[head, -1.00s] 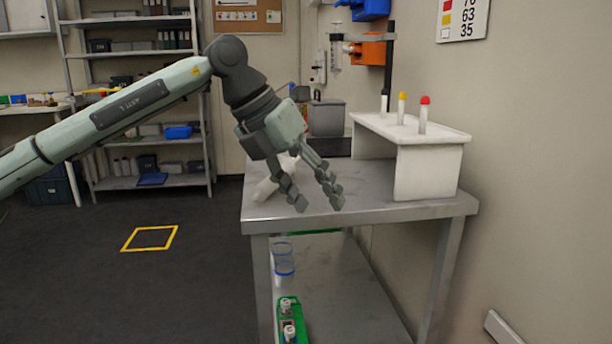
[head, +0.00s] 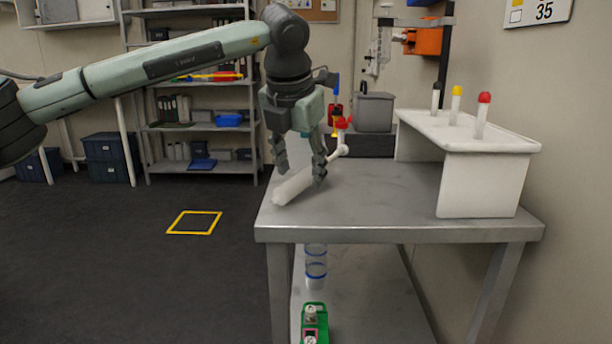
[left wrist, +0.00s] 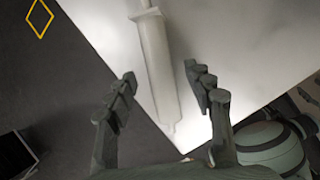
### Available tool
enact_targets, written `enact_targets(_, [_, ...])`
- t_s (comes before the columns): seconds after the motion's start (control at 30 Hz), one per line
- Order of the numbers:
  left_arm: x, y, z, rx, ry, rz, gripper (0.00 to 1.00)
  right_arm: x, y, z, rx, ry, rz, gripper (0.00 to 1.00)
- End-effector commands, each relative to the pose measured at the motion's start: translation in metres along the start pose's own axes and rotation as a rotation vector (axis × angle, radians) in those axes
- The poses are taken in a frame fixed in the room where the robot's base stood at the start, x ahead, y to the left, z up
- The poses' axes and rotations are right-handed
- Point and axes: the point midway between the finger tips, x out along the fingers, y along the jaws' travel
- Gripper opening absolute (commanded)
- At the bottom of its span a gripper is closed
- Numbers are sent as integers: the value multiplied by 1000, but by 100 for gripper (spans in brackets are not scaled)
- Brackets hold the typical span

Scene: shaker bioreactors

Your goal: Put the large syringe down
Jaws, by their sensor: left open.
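The large syringe (head: 293,186), a pale white barrel, lies on the grey metal table (head: 390,205) near its left edge. In the left wrist view the syringe (left wrist: 157,70) lies lengthwise, with its flange toward the top and its narrow tip toward the bottom. My left gripper (head: 301,174) is open just above the syringe and points down. In the left wrist view its fingers (left wrist: 160,76) are on either side of the barrel with a gap on both sides. In the head view the fingers hide part of the syringe. My right gripper is not in view.
A white rack (head: 478,180) with several capped tubes stands on the table's right side. A grey box (head: 374,112) and a red-topped item (head: 343,124) are behind. Below are a blue-banded clear container (head: 316,268) and a green holder (head: 322,318). The table's middle is clear.

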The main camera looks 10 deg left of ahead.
Motion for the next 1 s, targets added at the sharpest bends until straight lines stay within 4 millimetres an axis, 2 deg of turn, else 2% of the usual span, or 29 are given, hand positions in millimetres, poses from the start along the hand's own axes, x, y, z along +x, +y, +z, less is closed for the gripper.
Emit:
enact_targets(0.13, [14,0,0,0,0,-1,52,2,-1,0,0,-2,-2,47])
enact_targets(0.37, [17,0,0,0,-2,-2,52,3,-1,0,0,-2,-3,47])
enact_targets(0.47, [17,0,0,0,-1,-2,42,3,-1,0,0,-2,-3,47])
enact_targets(0.8, [17,0,0,0,-1,-2,0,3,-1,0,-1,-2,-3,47])
enact_targets(1.0, [16,0,0,0,-2,-2,0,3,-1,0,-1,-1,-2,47])
